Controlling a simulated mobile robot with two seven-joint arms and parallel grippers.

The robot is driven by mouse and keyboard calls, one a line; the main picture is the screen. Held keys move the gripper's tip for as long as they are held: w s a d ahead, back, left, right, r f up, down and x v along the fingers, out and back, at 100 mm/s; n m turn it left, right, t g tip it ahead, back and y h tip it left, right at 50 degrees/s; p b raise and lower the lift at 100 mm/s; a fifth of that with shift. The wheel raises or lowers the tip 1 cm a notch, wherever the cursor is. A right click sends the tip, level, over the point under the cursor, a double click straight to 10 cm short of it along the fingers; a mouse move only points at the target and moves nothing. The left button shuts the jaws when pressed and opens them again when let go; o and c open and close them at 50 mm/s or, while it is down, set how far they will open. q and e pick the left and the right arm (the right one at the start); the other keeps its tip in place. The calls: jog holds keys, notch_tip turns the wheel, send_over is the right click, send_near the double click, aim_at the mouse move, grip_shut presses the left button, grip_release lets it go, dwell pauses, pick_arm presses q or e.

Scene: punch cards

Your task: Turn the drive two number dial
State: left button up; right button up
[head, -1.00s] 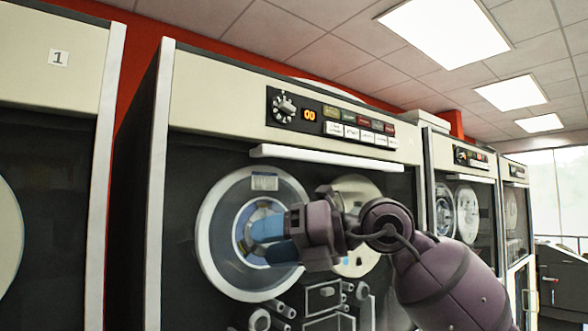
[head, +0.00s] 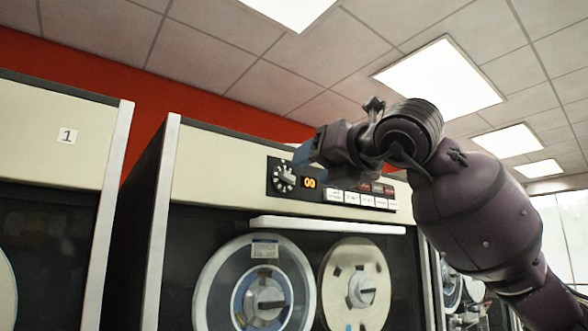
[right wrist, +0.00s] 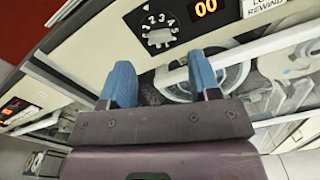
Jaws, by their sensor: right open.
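The number dial (head: 284,178) is a grey knob on the black control panel of the tape drive (head: 225,160) beside the cabinet marked 1. In the right wrist view the dial (right wrist: 160,38) shows white numbers around its knob. An orange display (head: 310,183) beside it reads 00. My right gripper (head: 306,152) has blue fingers and is raised in front of the panel, just right of and above the dial in the picture. In the right wrist view the open fingers (right wrist: 161,66) are spread apart with nothing between them, and the dial lies beyond their tips. My left gripper is not in view.
White buttons (head: 352,199) run right of the display, partly overlapped by my arm. A white ledge (head: 325,226) juts out below the panel. Tape reels (head: 262,285) sit behind it. The cabinet marked 1 (head: 60,105) stands at left. More drives stand at right.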

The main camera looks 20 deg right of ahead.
aim_at(291, 175)
jog(key=shift+p+x, duration=0.75)
jog(key=shift+x, duration=2.45)
jog(key=c, duration=0.9)
jog(key=shift+f+n, duration=0.1)
jog(key=shift+n, duration=0.2)
